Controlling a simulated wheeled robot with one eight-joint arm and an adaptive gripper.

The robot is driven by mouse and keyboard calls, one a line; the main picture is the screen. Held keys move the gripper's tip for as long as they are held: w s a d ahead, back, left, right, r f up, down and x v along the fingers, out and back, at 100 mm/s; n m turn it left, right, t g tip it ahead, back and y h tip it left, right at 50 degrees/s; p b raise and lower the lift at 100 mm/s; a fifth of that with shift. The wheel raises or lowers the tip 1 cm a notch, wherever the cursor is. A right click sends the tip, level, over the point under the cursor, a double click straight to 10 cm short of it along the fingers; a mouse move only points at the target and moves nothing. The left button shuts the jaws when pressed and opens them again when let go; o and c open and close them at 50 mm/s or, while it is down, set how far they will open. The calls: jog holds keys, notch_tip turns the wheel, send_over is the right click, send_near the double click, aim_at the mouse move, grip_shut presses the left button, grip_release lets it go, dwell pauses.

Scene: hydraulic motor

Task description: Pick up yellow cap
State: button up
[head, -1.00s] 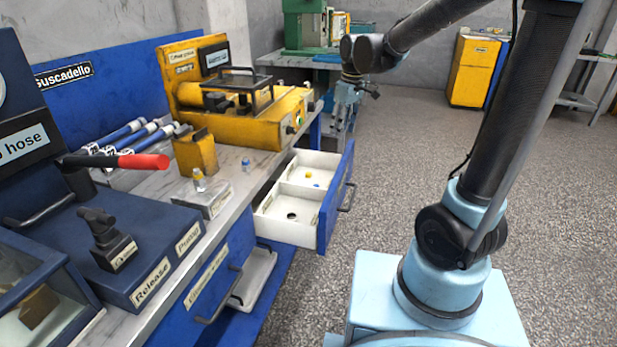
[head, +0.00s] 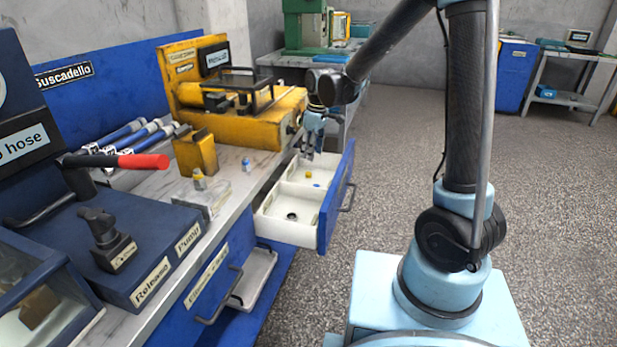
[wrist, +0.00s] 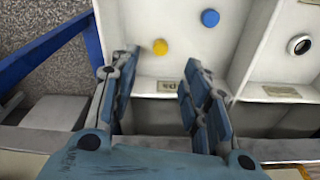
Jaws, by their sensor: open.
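The yellow cap (head: 308,174) lies in the far compartment of the open drawer (head: 328,222). A blue cap (head: 316,185) lies in the same compartment. In the wrist view the yellow cap (wrist: 160,47) shows beyond the fingertips, between the lines of the two fingers, and the blue cap (wrist: 210,18) is up and right of it. My gripper (wrist: 163,62) is open and empty. In the head view my gripper (head: 309,152) hangs over the far end of the drawer, apart from the cap.
A dark ring-like part (head: 292,216) lies in the near compartment, behind a white divider. The drawer's blue front (head: 340,200) and the worktop edge flank the compartments. A yellow machine (head: 250,115) stands on the bench close to my gripper.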

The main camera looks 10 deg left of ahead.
aim_at(309, 173)
jog(key=shift+w+a+f, duration=0.1)
jog(key=shift+a+f, duration=0.1)
jog(key=shift+f, duration=1.3)
jog(key=shift+s+a+f, duration=0.1)
jog(key=shift+a+f, duration=0.05)
jog(key=shift+f, duration=1.4)
jog(key=shift+w+a+f, duration=0.1)
jog(key=shift+a+f, duration=0.1)
jog(key=shift+f, duration=1.3)
jog(key=shift+c, duration=0.3)
jog(key=c, duration=0.7)
